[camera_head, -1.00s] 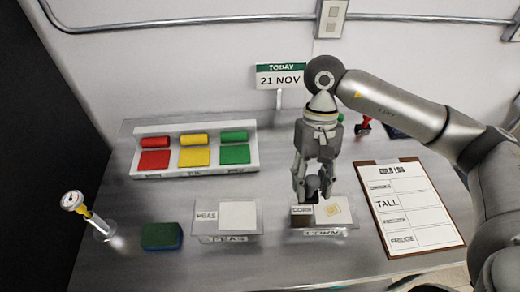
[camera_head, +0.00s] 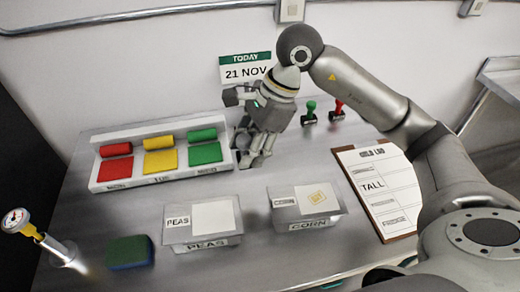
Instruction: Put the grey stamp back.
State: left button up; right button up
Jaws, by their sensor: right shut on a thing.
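My right gripper (camera_head: 250,160) is shut on the grey stamp (camera_head: 242,141), which is mostly hidden by the fingers and hard to make out. The gripper is just right of the white tray with the colour pads, below the date sign. A green stamp (camera_head: 310,112) and a red stamp (camera_head: 338,109) stand upright at the back of the table, right of the gripper. My left gripper is not in view.
The white tray (camera_head: 165,179) holds red, yellow and green pads and rolls. PEAS (camera_head: 208,242) and CORN (camera_head: 308,222) containers stand in front; CORN's label bears a yellowish mark. A clipboard (camera_head: 403,228) lies right, a green sponge (camera_head: 130,251) and thermometer (camera_head: 20,224) left.

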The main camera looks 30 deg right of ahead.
jog(key=m, duration=0.2)
jog(key=w+m+t+b, duration=0.1)
jog(key=m+t+h+b, duration=0.1)
jog(key=m, duration=0.1)
jog(key=shift+w+d+r+m, duration=0.15)
jog(key=shift+w+m, duration=0.15)
jog(key=shift+w, duration=0.05)
jog(key=w+d+f+m, duration=0.1)
jog(key=w+d+f, duration=0.1)
jog(key=w+d, duration=0.1)
jog(key=w+d+f+m, duration=0.1)
jog(key=w+d+f, duration=0.2)
jog(key=w+d+f+m+h+p, duration=0.1)
jog(key=w+d+f, duration=0.1)
jog(key=w+d, duration=0.1)
jog(key=shift+w+f+m+t, duration=0.3)
jog(key=shift+w+t, duration=0.1)
jog(key=shift+w, duration=0.2)
jog(key=shift+w+d+f, duration=0.2)
jog(key=shift+w+f, duration=0.15)
jog(key=shift+f, duration=0.15)
jog(key=f, duration=0.1)
jog(key=f+p, duration=0.1)
jog(key=f, duration=0.1)
jog(key=shift+w+d+p, duration=0.15)
jog(key=shift+d+p, duration=0.05)
jog(key=shift+p, duration=0.1)
jog(key=shift+f, duration=0.3)
